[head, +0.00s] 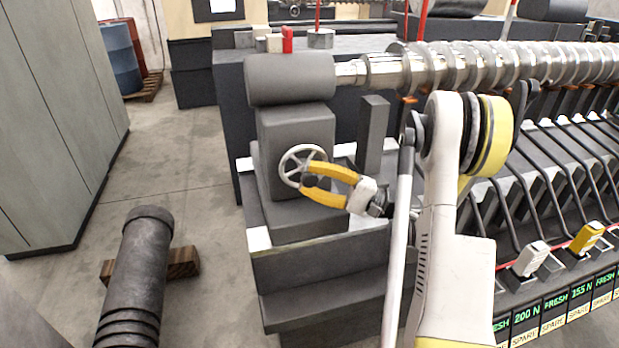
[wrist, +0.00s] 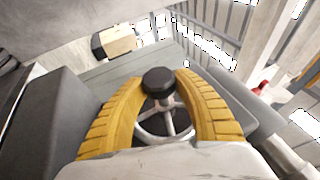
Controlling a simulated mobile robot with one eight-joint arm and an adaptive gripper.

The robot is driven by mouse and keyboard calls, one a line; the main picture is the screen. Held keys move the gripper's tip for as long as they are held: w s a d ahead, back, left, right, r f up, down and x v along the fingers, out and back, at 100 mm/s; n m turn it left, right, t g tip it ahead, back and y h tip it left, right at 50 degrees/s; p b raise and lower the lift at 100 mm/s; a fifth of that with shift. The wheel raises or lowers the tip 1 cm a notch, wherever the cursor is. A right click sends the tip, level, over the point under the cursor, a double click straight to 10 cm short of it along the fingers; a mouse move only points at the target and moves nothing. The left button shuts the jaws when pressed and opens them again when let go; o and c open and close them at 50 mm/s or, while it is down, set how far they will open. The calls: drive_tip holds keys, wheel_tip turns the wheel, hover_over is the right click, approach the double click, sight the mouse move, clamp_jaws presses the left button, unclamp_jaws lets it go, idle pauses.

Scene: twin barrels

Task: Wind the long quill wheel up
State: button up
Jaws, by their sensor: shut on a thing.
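The handwheel (head: 284,162) is a pale metal ring with spokes on the side of a dark grey block (head: 300,130), below a thick horizontal cylinder (head: 290,79). My gripper (head: 312,180) has yellow fingers shut on the wheel's dark round knob. In the wrist view the black knob (wrist: 158,80) sits between the two fingertips, and the wheel's rim and spokes (wrist: 165,125) show between the fingers below it. Part of the wheel is hidden behind my fingers in the head view.
A bright ridged shaft (head: 480,65) runs right from the cylinder. An upright grey post (head: 372,135) stands right of the block. A row of dark levers and labelled panels (head: 560,310) fills the right. A dark barrel-like tube (head: 138,265) lies on wood at left; floor (head: 180,165) beyond is clear.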

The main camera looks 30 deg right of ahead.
drive_tip(key=o, duration=1.2)
drive_tip(key=v, duration=1.2)
